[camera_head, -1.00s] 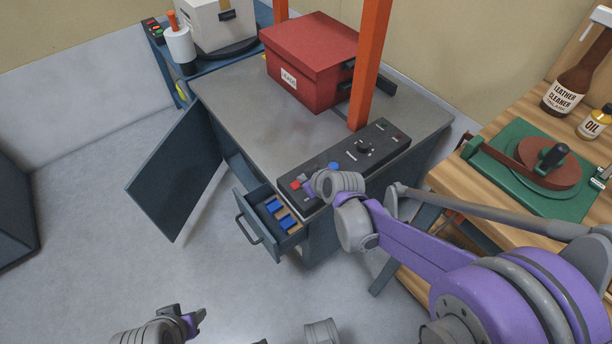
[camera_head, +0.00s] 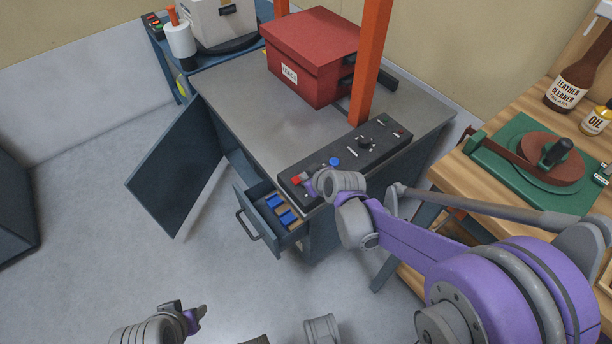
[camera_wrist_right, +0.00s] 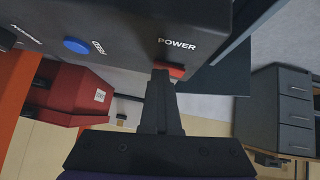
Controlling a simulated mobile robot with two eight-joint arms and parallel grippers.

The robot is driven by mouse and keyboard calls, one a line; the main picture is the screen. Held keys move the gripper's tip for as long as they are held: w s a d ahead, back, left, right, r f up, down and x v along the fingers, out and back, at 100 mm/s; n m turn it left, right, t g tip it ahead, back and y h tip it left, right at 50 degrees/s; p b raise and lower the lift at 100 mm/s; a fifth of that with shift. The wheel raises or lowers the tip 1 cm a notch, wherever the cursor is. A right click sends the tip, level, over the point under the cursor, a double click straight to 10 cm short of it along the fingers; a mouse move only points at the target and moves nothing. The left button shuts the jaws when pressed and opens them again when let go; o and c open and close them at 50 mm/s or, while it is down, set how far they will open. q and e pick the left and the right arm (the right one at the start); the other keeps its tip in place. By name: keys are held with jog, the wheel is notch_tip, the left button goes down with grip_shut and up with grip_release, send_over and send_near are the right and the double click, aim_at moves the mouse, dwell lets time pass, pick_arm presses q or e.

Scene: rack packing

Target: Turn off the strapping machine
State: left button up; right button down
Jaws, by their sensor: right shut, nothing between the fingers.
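The strapping machine is a grey-topped table (camera_head: 235,95) with an orange arch (camera_head: 369,65) and a black control panel (camera_head: 347,152) along its front edge. A red power switch (camera_head: 297,180) sits at the panel's near left end. It also shows in the right wrist view (camera_wrist_right: 174,70), beside the word POWER. My right gripper (camera_head: 309,184) is shut and empty. In the right wrist view its fingertips (camera_wrist_right: 161,76) are at the switch, touching or almost touching it, and cover part of it. My left gripper (camera_head: 201,314) is low in the head view, away from the machine.
A red lidded box (camera_head: 312,60) stands on the machine under the arch. A blue button (camera_head: 335,161) and a dark knob (camera_head: 365,143) are on the panel. Below, a drawer (camera_head: 262,228) and a cabinet door (camera_head: 175,165) stand open. A wooden workbench (camera_head: 480,213) is at right.

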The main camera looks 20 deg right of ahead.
jog(key=shift+s+a, duration=0.3)
jog(key=shift+a, duration=0.45)
jog(key=r+p, duration=0.2)
jog(key=r, duration=0.1)
jog(key=r+p, duration=0.1)
jog(key=shift+a+r, duration=0.25)
jog(key=shift+r, duration=0.1)
jog(key=p+v, duration=0.2)
jog(key=v, duration=0.7)
jog(key=shift+s+p, duration=0.35)
jog(key=shift+s, duration=0.05)
jog(key=shift+d+r, duration=0.1)
jog(key=shift+d, duration=0.15)
